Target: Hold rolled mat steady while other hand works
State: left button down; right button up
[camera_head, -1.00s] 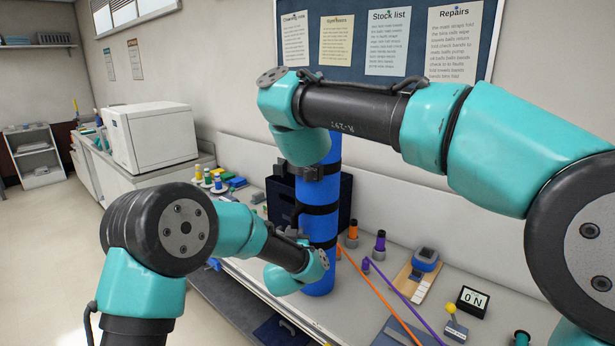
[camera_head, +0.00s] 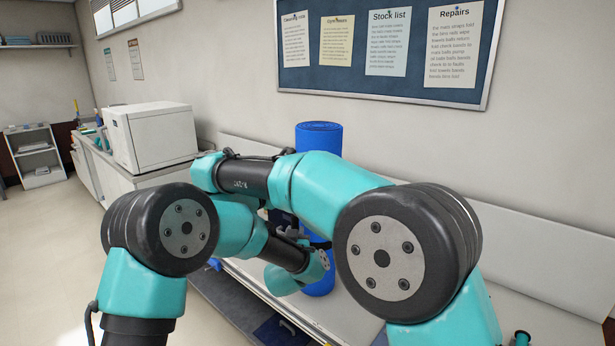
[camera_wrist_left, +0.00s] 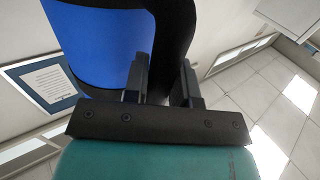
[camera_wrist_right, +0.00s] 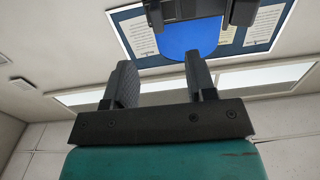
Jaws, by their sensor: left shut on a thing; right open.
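The rolled blue mat (camera_head: 318,137) stands upright on the bench, its spiral top visible and its middle hidden behind my right arm. In the left wrist view the mat (camera_wrist_left: 95,50) is close, with a black strap (camera_wrist_left: 172,35) running down between the fingers. My left gripper (camera_wrist_left: 165,80) is shut on that strap at the mat's side. My right gripper (camera_wrist_right: 160,85) is open, with nothing between its fingers. The mat's blue end (camera_wrist_right: 190,38) and a dark part in front of it lie beyond the fingertips. The head view hides the right fingertips.
A white box-shaped appliance (camera_head: 152,137) stands on the counter at left. A pinboard (camera_head: 385,60) hangs on the wall behind. My right arm covers much of the bench top. A blue item (camera_head: 282,330) lies at the lower edge.

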jog(key=shift+w+f, duration=0.1)
jog(key=shift+f, duration=0.45)
jog(key=shift+r+x, duration=0.15)
jog(key=shift+x, duration=1.7)
jog(key=shift+r+x, duration=0.15)
jog(key=shift+x, duration=1.75)
jog(key=shift+c, duration=0.3)
grip_shut()
